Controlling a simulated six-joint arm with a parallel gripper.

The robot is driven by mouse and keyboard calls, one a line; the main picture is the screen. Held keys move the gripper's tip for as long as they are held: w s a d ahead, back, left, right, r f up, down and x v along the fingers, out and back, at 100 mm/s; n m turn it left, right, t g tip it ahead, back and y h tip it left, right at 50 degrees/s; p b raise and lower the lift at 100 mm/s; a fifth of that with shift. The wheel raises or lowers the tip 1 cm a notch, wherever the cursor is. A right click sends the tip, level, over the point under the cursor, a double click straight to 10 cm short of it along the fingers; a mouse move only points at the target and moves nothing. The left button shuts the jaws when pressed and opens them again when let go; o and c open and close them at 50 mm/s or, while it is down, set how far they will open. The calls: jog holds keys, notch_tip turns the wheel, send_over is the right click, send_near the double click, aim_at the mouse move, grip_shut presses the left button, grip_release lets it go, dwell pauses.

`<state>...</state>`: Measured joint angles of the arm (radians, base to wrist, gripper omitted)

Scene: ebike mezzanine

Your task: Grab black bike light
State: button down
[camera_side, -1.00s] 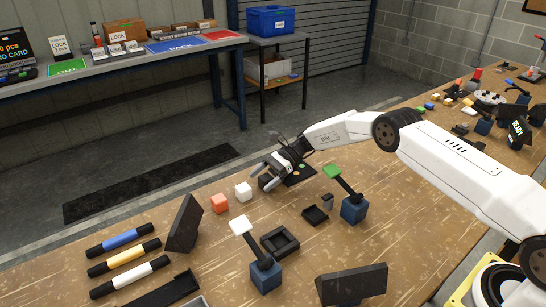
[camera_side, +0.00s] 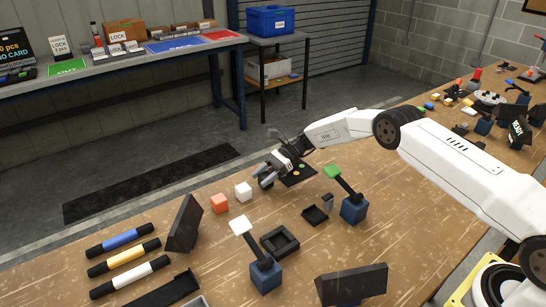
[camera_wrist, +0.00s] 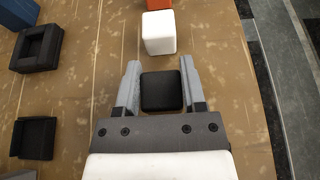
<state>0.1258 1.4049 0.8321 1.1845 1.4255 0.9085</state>
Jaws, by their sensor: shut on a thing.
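The black bike light (camera_wrist: 161,91) is a small dark block with rounded corners. In the wrist view it sits between the two grey fingers of my gripper (camera_wrist: 160,66), one finger along each side. My gripper is shut on it. In the side view my gripper (camera_side: 268,178) is low over the wooden bench near its far edge; the light is hard to make out there between the fingers. A white cube (camera_wrist: 159,33) stands just beyond the fingertips, apart from them, and also shows in the side view (camera_side: 243,192).
An orange-red cube (camera_side: 220,203) stands beyond the white one. Black open trays (camera_side: 280,242), a green-topped post (camera_side: 353,207) and a white-topped post (camera_side: 264,272) stand nearer the camera. Three banded sticks (camera_side: 122,240) lie at left.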

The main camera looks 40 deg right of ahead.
notch_tip(320, 180, up, 3)
jog(key=shift+f, duration=0.15)
jog(key=shift+s+d+r, duration=0.1)
jog(key=shift+s+r, duration=0.35)
jog(key=s+d+r, duration=0.1)
jog(key=s+r, duration=0.7)
jog(key=s, duration=0.5)
jog(key=shift+d+r, duration=0.3)
jog(key=shift+r, duration=0.05)
